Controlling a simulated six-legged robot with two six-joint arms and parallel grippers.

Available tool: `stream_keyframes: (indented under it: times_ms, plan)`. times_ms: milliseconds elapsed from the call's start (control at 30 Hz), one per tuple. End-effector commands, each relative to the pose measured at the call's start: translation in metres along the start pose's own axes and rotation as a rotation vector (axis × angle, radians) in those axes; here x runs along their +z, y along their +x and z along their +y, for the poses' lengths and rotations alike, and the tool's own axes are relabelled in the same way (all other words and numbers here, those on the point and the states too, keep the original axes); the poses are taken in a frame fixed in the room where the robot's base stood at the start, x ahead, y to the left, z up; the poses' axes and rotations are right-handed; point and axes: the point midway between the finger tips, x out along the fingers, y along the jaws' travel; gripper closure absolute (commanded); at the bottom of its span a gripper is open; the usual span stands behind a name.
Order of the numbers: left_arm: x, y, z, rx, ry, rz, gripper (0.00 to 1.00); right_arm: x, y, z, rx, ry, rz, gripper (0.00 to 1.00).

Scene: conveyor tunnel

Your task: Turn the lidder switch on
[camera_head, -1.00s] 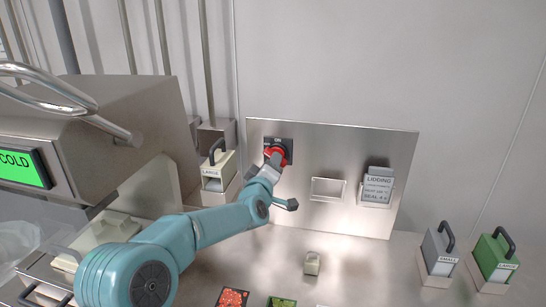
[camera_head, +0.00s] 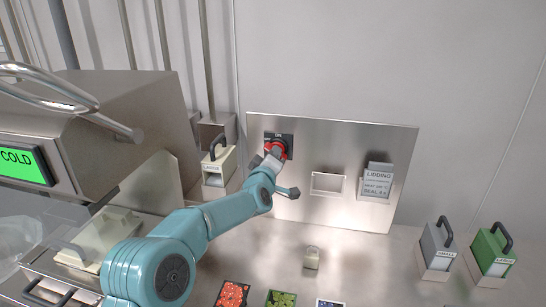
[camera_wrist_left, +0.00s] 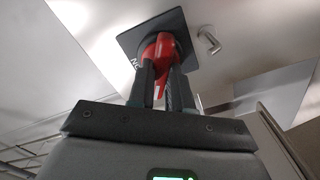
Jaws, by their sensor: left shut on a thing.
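The lidder switch (camera_head: 283,145) is a red rotary knob on a dark square plate, set at the upper left of a steel wall panel (camera_head: 330,160). My left gripper (camera_head: 272,158) is at the knob, and its fingers hide part of it in the head view. In the left wrist view, the left gripper (camera_wrist_left: 161,90) is shut on the red knob (camera_wrist_left: 163,55), one dark finger on each side. Part of the lettering on the plate shows beside the knob. My right gripper is not in view.
A lidding label card (camera_head: 377,187) and an empty framed slot (camera_head: 327,184) are on the panel right of the switch. Handled blocks (camera_head: 436,247) stand at the right. A steel machine with a green COLD display (camera_head: 22,165) fills the left.

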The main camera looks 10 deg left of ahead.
Motion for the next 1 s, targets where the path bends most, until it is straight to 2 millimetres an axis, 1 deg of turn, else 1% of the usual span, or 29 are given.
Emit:
stream_keyframes:
  times_ms: [167,367,1000]
  plan:
    - [0.0,0.0,0.0,0.0,0.047,-0.001,1.0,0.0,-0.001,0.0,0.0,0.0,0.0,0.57]
    - [0.0,0.0,0.001,0.0,0.173,-0.001,1.0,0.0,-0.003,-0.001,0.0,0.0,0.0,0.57]
    - [0.001,0.0,0.002,0.0,0.745,-0.003,1.0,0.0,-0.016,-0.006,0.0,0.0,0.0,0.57]
